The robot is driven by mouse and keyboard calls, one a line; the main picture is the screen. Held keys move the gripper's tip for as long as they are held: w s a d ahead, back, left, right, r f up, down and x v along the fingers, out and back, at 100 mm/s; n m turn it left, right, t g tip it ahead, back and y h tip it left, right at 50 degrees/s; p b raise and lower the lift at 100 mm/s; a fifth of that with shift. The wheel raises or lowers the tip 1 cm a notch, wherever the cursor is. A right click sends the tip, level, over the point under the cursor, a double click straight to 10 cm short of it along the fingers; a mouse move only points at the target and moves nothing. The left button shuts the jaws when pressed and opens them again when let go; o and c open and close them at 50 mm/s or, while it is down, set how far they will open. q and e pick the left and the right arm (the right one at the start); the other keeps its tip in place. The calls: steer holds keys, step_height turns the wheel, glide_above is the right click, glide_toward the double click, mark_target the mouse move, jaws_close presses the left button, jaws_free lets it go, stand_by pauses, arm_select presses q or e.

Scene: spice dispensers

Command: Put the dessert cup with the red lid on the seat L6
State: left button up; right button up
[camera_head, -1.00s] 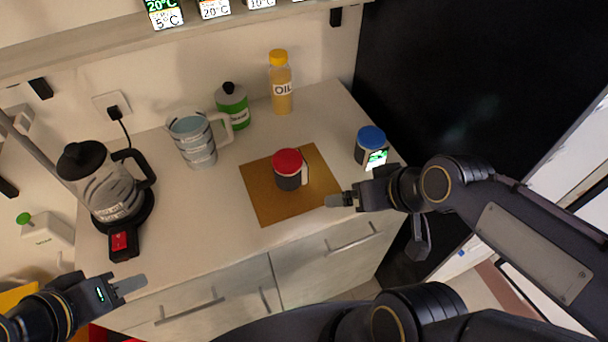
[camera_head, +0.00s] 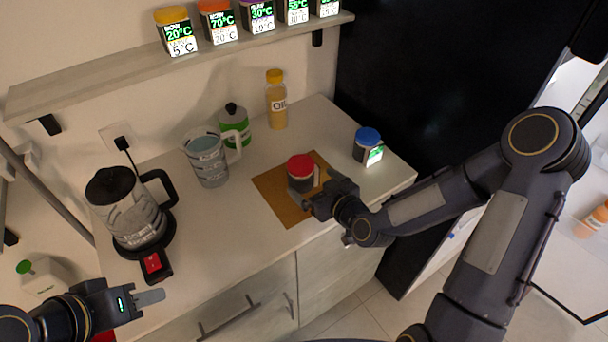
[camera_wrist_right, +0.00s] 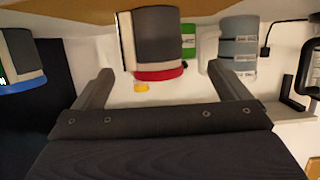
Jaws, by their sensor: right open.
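The dessert cup with the red lid (camera_head: 301,169) stands upright on a brown board on the counter. It has a dark grey body and also shows upside down in the right wrist view (camera_wrist_right: 156,40). My right gripper (camera_head: 317,196) is close to the cup on its near right side. In the wrist view its two fingers (camera_wrist_right: 160,82) are apart, with the cup ahead between them and nothing gripped. My left gripper (camera_head: 150,298) is at the lower left, away from the cup; its finger gap is not clear. I cannot make out any label L6.
A blue-lidded cup (camera_head: 367,146) with a lit display stands right of the board (camera_head: 277,197). An oil bottle (camera_head: 277,103), green canister (camera_head: 235,124), measuring jug (camera_head: 208,158) and kettle (camera_head: 128,212) stand on the counter. A shelf (camera_head: 110,82) above holds several lit dispensers.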

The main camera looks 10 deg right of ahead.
mark_target(310, 177)
steer(key=x, duration=0.2)
steer(key=p+x, duration=0.2)
steer(key=x, duration=0.1)
steer(key=shift+w+d+f, duration=0.15)
steer(key=shift+w+d, duration=0.1)
steer(key=shift+w, duration=0.15)
steer(key=shift+w+a+f, duration=0.15)
steer(key=shift+w, duration=0.15)
steer(key=shift+c, duration=0.2)
steer(key=c, duration=1.2)
steer(key=shift+c, duration=0.4)
